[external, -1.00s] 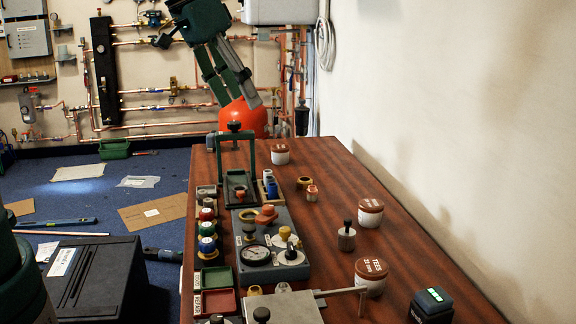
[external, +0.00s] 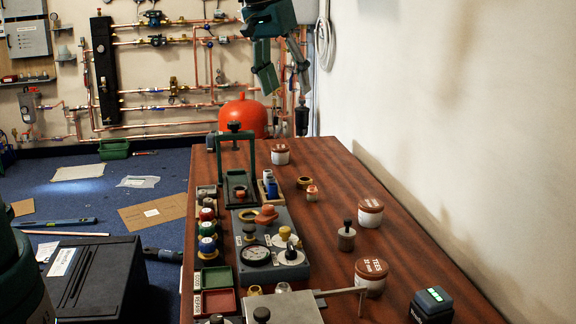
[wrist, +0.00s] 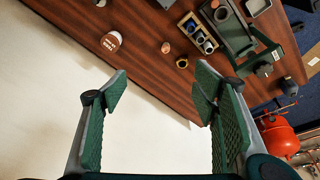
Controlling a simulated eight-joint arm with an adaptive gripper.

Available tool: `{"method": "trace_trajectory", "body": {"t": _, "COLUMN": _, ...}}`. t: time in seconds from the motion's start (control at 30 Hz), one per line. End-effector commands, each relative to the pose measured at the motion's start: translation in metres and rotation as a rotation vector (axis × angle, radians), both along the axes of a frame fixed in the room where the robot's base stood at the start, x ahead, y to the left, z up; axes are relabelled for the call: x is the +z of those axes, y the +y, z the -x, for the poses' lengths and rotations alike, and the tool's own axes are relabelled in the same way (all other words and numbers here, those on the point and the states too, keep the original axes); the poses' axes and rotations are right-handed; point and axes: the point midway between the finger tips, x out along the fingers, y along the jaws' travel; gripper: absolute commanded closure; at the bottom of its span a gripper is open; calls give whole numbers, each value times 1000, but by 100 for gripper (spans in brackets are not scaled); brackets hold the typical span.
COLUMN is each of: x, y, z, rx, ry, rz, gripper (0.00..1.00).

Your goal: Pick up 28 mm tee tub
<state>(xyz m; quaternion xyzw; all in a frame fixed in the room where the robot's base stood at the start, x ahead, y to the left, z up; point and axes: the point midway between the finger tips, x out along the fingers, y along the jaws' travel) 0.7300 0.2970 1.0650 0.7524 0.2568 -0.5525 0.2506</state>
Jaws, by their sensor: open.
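Three white tubs with brown lids stand on the wooden bench in the external view: a near tub (external: 371,277), a middle tub (external: 370,213) by the wall side, and a far tub (external: 280,154). The near lid seems to read "TEES 22 mm"; the other labels are too small to read, so I cannot tell which is the 28 mm tee tub. The wrist view shows one lidded tub (wrist: 111,41) at upper left, apparently the middle one. My gripper (external: 286,88) is open and empty, high above the bench's far end; its fingers (wrist: 160,92) frame bare wall and bench edge.
A green frame stand (external: 238,165), a grey gauge block (external: 265,250) and red and green trays (external: 214,290) fill the bench's left side. A small copper pot (external: 312,192), a ring (external: 304,182) and a knobbed weight (external: 346,237) stand mid-bench. The wall (external: 460,120) bounds the right.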

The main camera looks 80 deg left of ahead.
Motion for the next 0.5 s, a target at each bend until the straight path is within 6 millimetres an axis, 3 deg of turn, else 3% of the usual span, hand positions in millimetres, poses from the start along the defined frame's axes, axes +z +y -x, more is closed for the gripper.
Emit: {"method": "trace_trajectory", "body": {"t": 0.5, "x": -42, "y": 110, "z": -45, "rx": 179, "ry": 66, "rz": 54, "gripper": 41}}
